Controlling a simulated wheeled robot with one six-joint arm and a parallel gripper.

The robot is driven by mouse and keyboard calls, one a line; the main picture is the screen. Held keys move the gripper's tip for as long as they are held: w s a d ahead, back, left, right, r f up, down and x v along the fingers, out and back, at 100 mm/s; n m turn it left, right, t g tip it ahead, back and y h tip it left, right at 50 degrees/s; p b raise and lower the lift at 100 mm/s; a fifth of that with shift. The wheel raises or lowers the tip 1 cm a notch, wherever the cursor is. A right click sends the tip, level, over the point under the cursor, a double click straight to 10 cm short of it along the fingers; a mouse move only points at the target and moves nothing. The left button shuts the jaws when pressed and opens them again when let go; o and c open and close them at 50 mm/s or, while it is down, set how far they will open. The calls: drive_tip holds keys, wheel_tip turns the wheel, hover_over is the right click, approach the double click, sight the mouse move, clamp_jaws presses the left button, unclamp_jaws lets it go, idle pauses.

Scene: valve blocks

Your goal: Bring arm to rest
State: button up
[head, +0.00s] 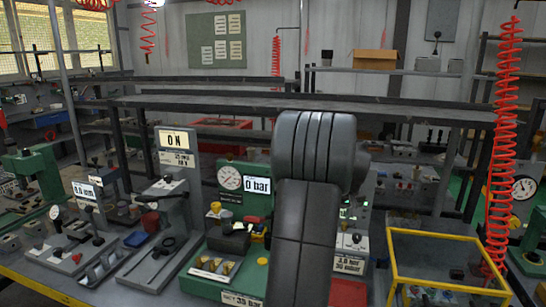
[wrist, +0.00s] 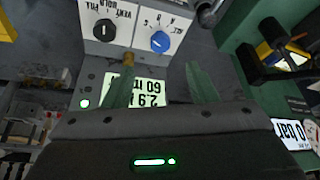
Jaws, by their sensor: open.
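My arm (head: 308,200) rises through the middle of the head view, dark grey, and bends at a thick joint near the top. It hides part of the bench behind it, and my gripper does not show in that view. In the wrist view my gripper (wrist: 162,82) has its two greenish fingers well apart, with nothing held between them. The fingers hang in front of a grey panel whose lit display (wrist: 150,91) reads upside down. A black knob (wrist: 104,30) and a blue knob (wrist: 160,41) sit on white plates beyond the fingertips.
A green station (head: 229,181) with a gauge and a "0 bar" display stands left of my arm. A yellow-framed bin (head: 440,236) and a red coiled hose (head: 500,150) are at right.

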drive_tip(key=p+x, duration=0.1)
drive_tip(key=x, duration=0.8)
drive_tip(key=shift+w+f, duration=0.1)
drive_tip(key=shift+f, duration=0.25)
drive_tip(key=shift+a+r+m+h, duration=0.2)
drive_tip(key=shift+m+h, duration=0.1)
drive_tip(key=shift+m, duration=0.5)
drive_tip(key=shift+m+p, duration=0.3)
drive_tip(key=shift+m, duration=0.3)
drive_tip(key=shift+a+f+m+g+h+b, duration=0.1)
drive_tip(key=shift+m+g+h+b, duration=0.15)
drive_tip(key=shift+m+h, duration=0.7)
drive_tip(key=shift+a+m+g+h+b, duration=0.15)
drive_tip(key=shift+m+h+b, duration=0.1)
drive_tip(key=shift+m, duration=1.3)
drive_tip(key=v, duration=1.3)
drive_tip(key=shift+r+b, duration=0.35)
drive_tip(key=shift+a+r, duration=0.1)
